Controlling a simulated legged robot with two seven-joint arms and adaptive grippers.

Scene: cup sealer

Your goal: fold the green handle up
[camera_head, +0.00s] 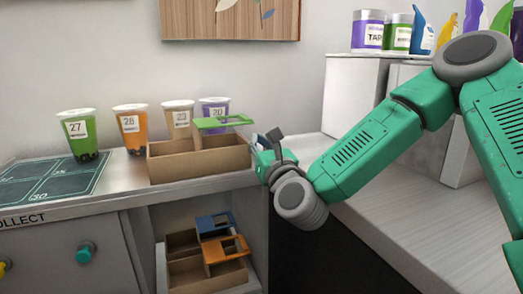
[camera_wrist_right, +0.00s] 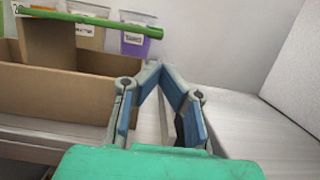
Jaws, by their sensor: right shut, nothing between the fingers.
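The green handle (camera_head: 222,122) is a flat frame at the top of the cardboard carrier (camera_head: 222,163), lying roughly level and sticking out to the right. In the right wrist view the handle (camera_wrist_right: 100,22) is a thin green bar above the carrier (camera_wrist_right: 60,93), near its divider. My right gripper (camera_head: 262,142) is just right of the carrier and below the handle's right end. In the right wrist view the fingertips of that gripper (camera_wrist_right: 157,70) meet with nothing between them, apart from the handle. My left gripper is in neither view.
Several lidded cups, such as the green one (camera_head: 78,135) and the purple one (camera_head: 214,108), stand left of and behind the carrier.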

